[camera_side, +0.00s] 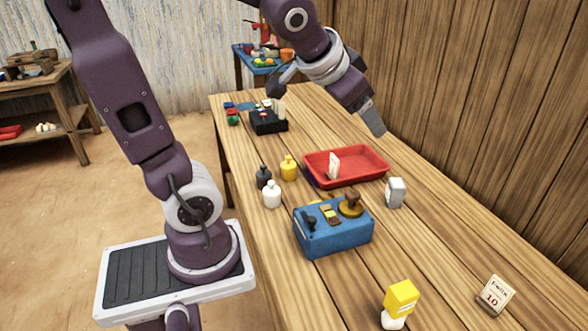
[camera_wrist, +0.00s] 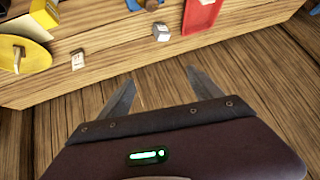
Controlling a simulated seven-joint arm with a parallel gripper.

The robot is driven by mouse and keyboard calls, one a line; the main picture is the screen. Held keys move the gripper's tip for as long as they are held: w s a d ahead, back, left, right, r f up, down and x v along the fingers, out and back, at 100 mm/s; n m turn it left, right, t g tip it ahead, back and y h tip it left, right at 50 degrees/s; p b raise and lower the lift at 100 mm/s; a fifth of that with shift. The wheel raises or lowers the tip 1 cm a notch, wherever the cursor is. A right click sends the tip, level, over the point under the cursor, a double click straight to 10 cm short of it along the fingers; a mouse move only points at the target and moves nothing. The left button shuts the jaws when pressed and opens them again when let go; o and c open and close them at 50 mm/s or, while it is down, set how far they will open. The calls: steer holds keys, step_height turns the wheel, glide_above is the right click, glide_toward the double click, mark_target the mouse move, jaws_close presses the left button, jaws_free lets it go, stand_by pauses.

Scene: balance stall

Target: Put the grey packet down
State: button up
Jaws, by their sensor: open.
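The grey packet (camera_side: 396,192) stands upright on the wooden table, just right of the red tray and apart from it. In the wrist view the grey packet (camera_wrist: 161,33) sits near the top middle, beyond my fingertips. My gripper (camera_side: 374,122) is up above the table, behind the red tray and close to the plank wall. In the wrist view my gripper (camera_wrist: 160,77) has its two fingers spread wide with nothing between them. The gripper and the packet are clearly apart.
The red tray (camera_side: 318,176) holds a small white card. A blue box (camera_side: 335,241), yellow bottle (camera_side: 288,167), white bottle (camera_side: 272,194) and dark bottle (camera_side: 263,177) stand nearby. A yellow block (camera_side: 401,297) and date card (camera_side: 495,295) are at the front. Table around the packet is bare.

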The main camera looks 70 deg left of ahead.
steer(key=s+d+f+g+h, duration=0.1)
steer(key=s+d, duration=0.3)
steer(key=s, duration=0.4)
steer(key=s+d+f+g+h, duration=0.1)
steer(key=s+d+f+h, duration=0.1)
steer(key=s+d, duration=0.3)
steer(key=s, duration=0.3)
steer(key=shift+m, duration=0.3)
steer(key=shift+d+f, duration=0.1)
